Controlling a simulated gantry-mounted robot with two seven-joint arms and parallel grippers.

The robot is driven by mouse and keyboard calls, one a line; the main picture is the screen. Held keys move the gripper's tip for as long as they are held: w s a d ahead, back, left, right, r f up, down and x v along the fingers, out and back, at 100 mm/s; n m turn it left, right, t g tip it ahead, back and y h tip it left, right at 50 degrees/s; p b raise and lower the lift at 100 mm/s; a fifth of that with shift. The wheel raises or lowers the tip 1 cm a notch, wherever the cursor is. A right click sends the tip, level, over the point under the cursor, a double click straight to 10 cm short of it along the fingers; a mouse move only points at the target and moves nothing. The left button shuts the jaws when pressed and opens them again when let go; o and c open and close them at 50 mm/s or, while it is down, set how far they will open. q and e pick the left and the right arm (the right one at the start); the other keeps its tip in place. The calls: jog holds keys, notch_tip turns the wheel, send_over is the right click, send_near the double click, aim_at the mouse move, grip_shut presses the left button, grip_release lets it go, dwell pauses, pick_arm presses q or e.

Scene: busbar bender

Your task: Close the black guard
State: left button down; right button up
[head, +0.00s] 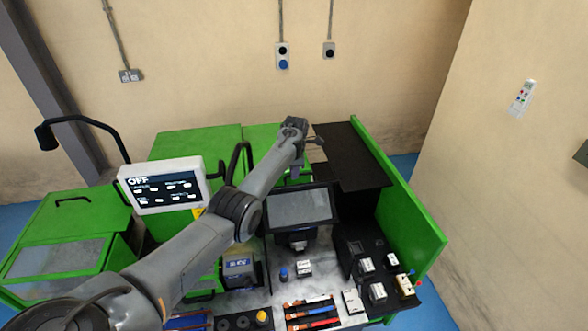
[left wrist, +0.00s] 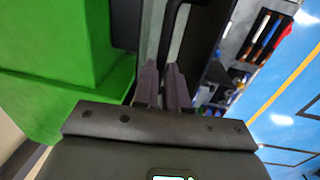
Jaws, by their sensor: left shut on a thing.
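The black guard (head: 298,207) is a dark-framed panel with a greyish window, standing tilted over the bench in the middle of the head view. The exact contact is partly hidden by the fingers. My right gripper is not in view.
A display panel (head: 163,186) reading OFF stands left of the guard. A green side wall (head: 408,205) and black shelf (head: 350,158) are on the right. Tools with red and blue handles (head: 312,313) and several small blocks lie on the bench front. A green cabinet (head: 62,235) stands far left.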

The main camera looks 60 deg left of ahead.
pick_arm(q)
jog(key=s+d+t+y+p, duration=0.2)
jog(key=s+d+y+p, duration=0.3)
jog(key=d+p, duration=0.4)
jog(key=shift+s+d+f, duration=0.25)
jog(key=shift+s+d, duration=0.45)
jog(key=shift+d, duration=1.9)
jog(key=c, duration=1.2)
grip_release()
jog(key=shift+o, duration=0.2)
jog(key=shift+r, duration=0.2)
